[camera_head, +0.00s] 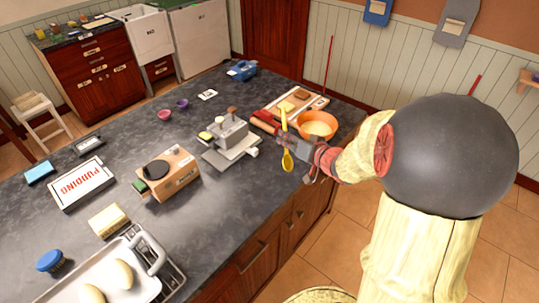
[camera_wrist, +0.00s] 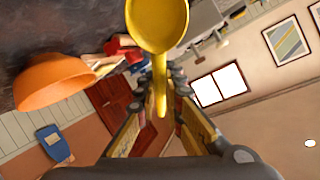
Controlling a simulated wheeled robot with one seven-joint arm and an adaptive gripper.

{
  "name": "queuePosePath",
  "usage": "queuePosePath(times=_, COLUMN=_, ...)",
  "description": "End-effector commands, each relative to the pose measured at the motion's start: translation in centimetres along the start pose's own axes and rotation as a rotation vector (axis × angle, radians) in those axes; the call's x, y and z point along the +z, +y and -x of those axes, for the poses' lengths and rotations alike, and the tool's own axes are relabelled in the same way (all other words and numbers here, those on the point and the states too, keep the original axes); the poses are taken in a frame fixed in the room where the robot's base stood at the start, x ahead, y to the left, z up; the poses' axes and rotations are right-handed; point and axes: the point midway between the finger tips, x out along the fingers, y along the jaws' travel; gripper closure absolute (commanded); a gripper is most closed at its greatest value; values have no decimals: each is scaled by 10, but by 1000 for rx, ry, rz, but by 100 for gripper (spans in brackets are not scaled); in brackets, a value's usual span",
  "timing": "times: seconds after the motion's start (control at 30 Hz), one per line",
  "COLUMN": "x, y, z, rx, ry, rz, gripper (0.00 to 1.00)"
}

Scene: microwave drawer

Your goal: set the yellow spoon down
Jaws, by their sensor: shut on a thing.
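The yellow spoon (camera_head: 287,160) is held upright in my gripper (camera_head: 283,146), with its bowl end low and its handle pointing up. In the wrist view the spoon (camera_wrist: 157,30) has its bowl towards the top and its handle between the fingers of my gripper (camera_wrist: 160,88). The fingers are shut on the handle. In the head view the spoon is near the front edge of the dark countertop (camera_head: 222,100). I cannot tell how high it is above the counter.
An orange bowl (camera_head: 330,122) stands just right of my gripper; it also shows in the wrist view (camera_wrist: 52,82). A cutting board (camera_head: 297,98) lies behind. A grey appliance (camera_head: 230,135) and a tan toaster-like box (camera_head: 168,173) stand to the left.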

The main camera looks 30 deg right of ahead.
Motion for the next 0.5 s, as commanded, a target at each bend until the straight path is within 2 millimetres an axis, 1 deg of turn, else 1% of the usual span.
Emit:
queuePosePath(times=0.03, x=6, y=0, z=-16, rx=-4, ry=-3, rz=1, gripper=100)
queuePosePath(times=0.13, x=9, y=-1, z=-40, rx=-4, ry=-3, rz=0, gripper=100)
queuePosePath(times=0.2, x=18, y=4, z=-54, rx=-2, ry=-3, rz=-1, gripper=100)
queuePosePath(times=0.33, x=29, y=8, z=-76, rx=-2, ry=-2, rz=0, gripper=100)
queuePosePath(times=0.4, x=33, y=10, z=-84, rx=-1, ry=-1, rz=0, gripper=100)
queuePosePath(times=0.5, x=35, y=11, z=-90, rx=-1, ry=0, rz=0, gripper=100)
